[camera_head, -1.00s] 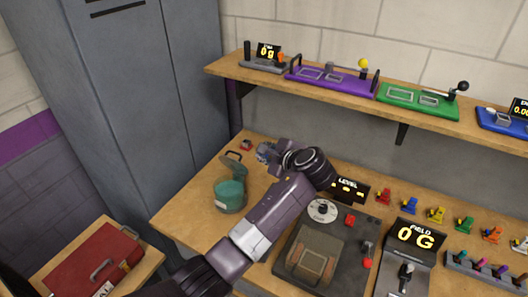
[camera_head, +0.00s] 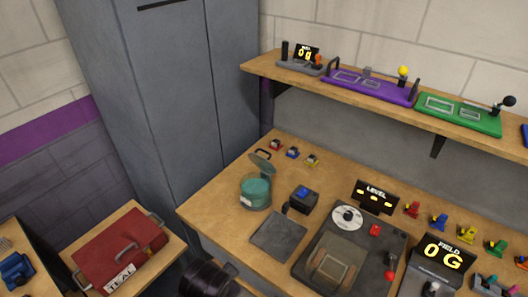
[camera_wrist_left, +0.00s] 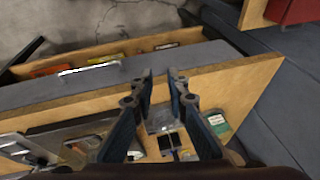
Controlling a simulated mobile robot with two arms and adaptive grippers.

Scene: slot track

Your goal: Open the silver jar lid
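A teal jar (camera_head: 256,194) stands on the workbench in the head view. A round grey-green lid (camera_head: 263,163) is tilted up behind its rim, with the jar's mouth exposed. I see no clearly silver jar; this is the only jar I make out. My left gripper (camera_wrist_left: 160,78) shows in the left wrist view, its blue-grey fingertips apart and no object clearly held. Neither gripper shows in the head view now; only a dark part of my arm is at the bottom edge. The right gripper is out of view.
A grey pad (camera_head: 278,237) and a small dark device with a blue top (camera_head: 304,199) lie near the jar. A larger dark console (camera_head: 350,250) is to the right. A red toolbox (camera_head: 120,252) sits on a lower surface. A tall grey cabinet (camera_head: 165,100) stands behind.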

